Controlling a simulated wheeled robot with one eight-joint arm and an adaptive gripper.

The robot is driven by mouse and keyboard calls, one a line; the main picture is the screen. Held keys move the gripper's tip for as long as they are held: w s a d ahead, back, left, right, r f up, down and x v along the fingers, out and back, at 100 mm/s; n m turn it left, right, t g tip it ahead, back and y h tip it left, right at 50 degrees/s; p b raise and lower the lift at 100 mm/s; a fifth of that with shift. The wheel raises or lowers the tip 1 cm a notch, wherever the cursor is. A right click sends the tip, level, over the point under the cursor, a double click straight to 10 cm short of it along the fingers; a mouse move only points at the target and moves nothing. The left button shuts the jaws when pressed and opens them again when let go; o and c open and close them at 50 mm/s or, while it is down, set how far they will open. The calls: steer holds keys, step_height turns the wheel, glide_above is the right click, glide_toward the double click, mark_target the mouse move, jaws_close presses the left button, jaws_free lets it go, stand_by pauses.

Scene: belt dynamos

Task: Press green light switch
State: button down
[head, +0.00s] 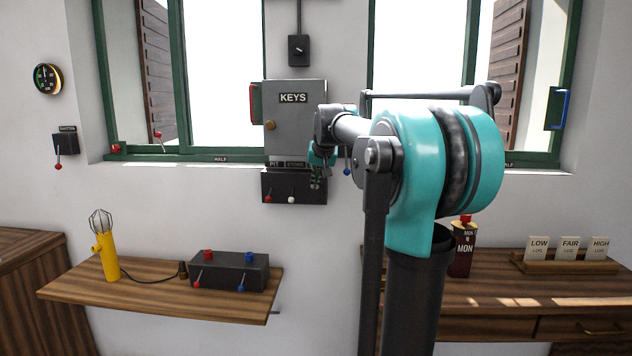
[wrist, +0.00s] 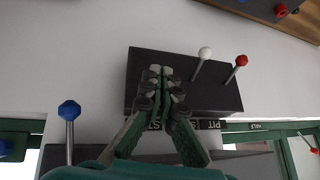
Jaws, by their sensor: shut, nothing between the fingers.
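A dark switch box (head: 280,180) is on the wall below the grey KEYS cabinet. It carries a red-tipped lever (head: 268,198) and a white-tipped lever (head: 291,199); both also show in the wrist view, red (wrist: 241,60) and white (wrist: 205,53). I see no green-tipped lever; my gripper hides part of the box. My gripper (head: 316,182) is shut and empty in front of the box's right end. In the wrist view its fingertips (wrist: 160,74) overlap the box face; I cannot tell whether they touch it.
The KEYS cabinet (head: 297,120) is above the box, with PIT and STORE labels between. A blue-tipped lever (wrist: 69,112) stands beside my gripper. A left shelf (head: 150,305) holds a yellow lamp (head: 108,255) and a black control box (head: 230,270). Window frames flank the cabinet.

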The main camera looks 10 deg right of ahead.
steer(key=shift+s+f, duration=0.1)
steer(key=shift+f, duration=0.05)
step_height(320, 180, down, 6)
steer(key=s+n+t+h, duration=0.1)
steer(key=t+h, duration=0.1)
steer(key=t, duration=0.5)
steer(key=shift+a+f, duration=0.2)
stand_by(0.3)
steer(key=shift+s, duration=0.2)
